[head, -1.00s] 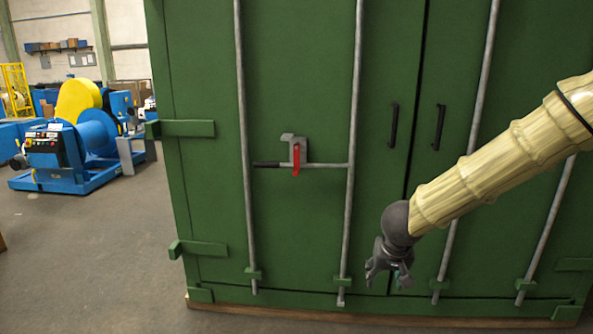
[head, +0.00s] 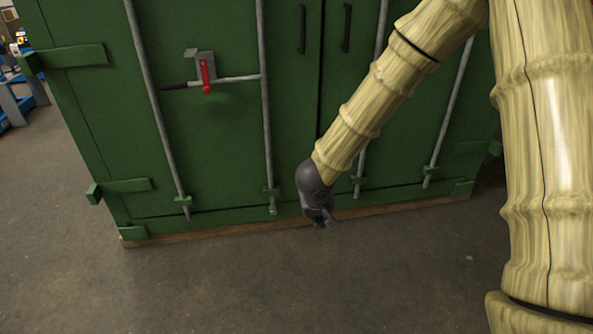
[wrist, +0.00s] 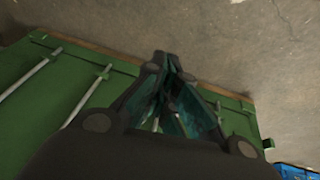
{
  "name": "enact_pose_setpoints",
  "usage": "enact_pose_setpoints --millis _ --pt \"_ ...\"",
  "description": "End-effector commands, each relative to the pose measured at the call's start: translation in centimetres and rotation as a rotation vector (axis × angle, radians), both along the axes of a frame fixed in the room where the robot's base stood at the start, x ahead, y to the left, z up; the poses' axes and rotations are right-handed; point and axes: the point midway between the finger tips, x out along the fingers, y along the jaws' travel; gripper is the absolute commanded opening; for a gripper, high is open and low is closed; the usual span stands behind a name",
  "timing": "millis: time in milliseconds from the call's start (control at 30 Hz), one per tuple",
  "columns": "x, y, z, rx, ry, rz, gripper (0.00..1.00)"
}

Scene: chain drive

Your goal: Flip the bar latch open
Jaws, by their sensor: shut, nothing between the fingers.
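The bar latch is on the left door of a green cabinet (head: 225,140). Its red latch piece (head: 206,77) hangs down over a horizontal bar handle (head: 235,79) with a dark grip (head: 173,86), below a grey bracket (head: 197,54). My gripper (head: 322,222) hangs low in front of the cabinet's bottom edge, below and to the right of the latch and apart from it. In the wrist view my gripper's fingers (wrist: 163,62) are shut with nothing between them. The latch does not show in the wrist view.
Vertical rods (head: 264,110) run down the doors. Two black door handles (head: 302,28) sit right of the latch. Green hinge blocks (head: 75,57) stick out at the left. The grey floor (head: 250,285) in front is clear.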

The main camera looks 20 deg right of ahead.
Motion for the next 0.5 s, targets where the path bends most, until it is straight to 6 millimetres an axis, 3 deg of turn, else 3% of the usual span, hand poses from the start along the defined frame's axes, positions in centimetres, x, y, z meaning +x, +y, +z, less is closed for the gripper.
enact_pose_setpoints --millis 33,200,500 --pt "-1.5 -0.3 -2.6 -0.021 0.020 0.006 0.00" --pt "-6.0 -1.3 -9.5 -0.066 0.049 0.020 0.00" --pt "-16.3 -1.2 -19.5 -0.041 0.116 0.073 0.00"
